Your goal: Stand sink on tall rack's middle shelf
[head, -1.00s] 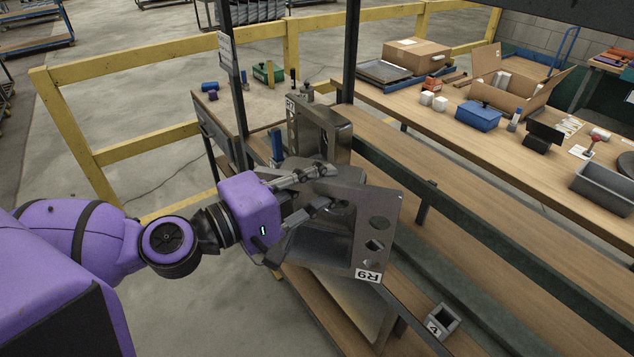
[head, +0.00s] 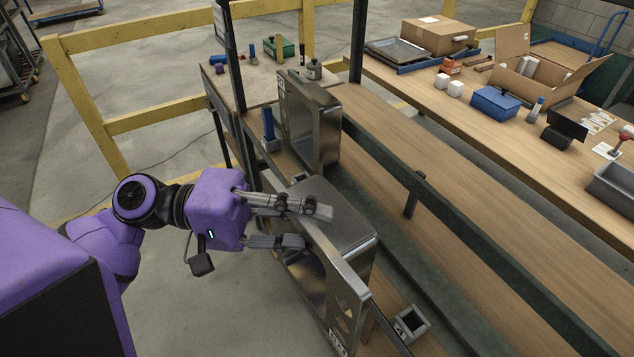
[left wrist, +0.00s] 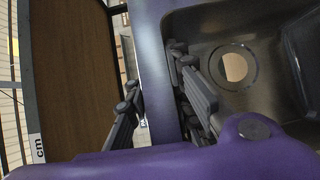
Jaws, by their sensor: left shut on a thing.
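The held sink (head: 345,232) is a grey metal basin with a flat flange, near the middle of the head view. My left gripper (head: 305,226) is shut on its edge, one finger over the outer wall and one on the open side. The sink is roughly upright, its flange facing left and down; whether its lower edge touches the shelf is hidden. In the left wrist view its basin and round drain hole (left wrist: 275,38) show beside the fingers (left wrist: 155,90). The tall rack has dark uprights (head: 357,40) and a wooden shelf (head: 428,345) below the sink. My right gripper is out of view.
A second sink (head: 325,130) stands upright on the rack just behind the held one. Long wooden boards (head: 460,175) extend behind.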

